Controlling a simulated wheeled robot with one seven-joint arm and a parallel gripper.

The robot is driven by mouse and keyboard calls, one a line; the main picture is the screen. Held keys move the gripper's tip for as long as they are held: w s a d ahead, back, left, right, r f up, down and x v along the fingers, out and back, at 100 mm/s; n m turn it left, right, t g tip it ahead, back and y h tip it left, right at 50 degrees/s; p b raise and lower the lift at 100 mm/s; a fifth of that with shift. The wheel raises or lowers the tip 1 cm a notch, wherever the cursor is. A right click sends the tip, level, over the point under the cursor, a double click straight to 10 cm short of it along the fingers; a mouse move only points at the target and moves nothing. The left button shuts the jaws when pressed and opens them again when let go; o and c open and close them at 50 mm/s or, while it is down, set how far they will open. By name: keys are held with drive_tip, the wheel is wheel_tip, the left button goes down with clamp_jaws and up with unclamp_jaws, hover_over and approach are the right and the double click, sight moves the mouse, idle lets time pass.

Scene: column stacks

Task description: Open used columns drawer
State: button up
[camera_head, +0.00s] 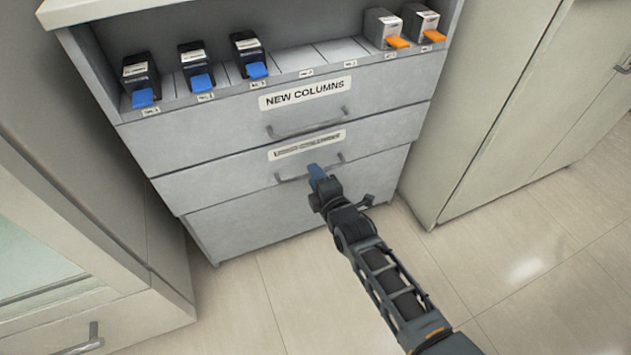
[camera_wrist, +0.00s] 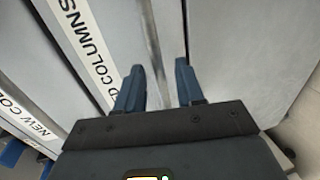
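The used columns drawer (camera_head: 225,182) is the grey drawer below the new columns drawer, and its front looks flush with the cabinet. Its label (camera_head: 306,145) is blurred in the head view; in the wrist view the label (camera_wrist: 88,45) partly reads "D COLUMNS". Its bar handle (camera_head: 288,178) is partly hidden behind my gripper (camera_head: 316,171). In the wrist view my gripper (camera_wrist: 159,68) has its two blue fingers apart. The handle (camera_wrist: 151,30) runs toward the gap between the fingertips. I cannot tell whether either finger touches it.
The new columns drawer (camera_head: 215,135), with its own handle (camera_head: 306,128), is just above. Column boxes with blue tabs (camera_head: 197,68) and orange tabs (camera_head: 384,30) stand on the shelf. Cabinets flank both sides. Tiled floor (camera_head: 520,235) is clear at right.

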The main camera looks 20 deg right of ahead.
drive_tip(key=shift+w, duration=0.3)
drive_tip(key=shift+c, duration=0.2)
clamp_jaws()
idle(0.3)
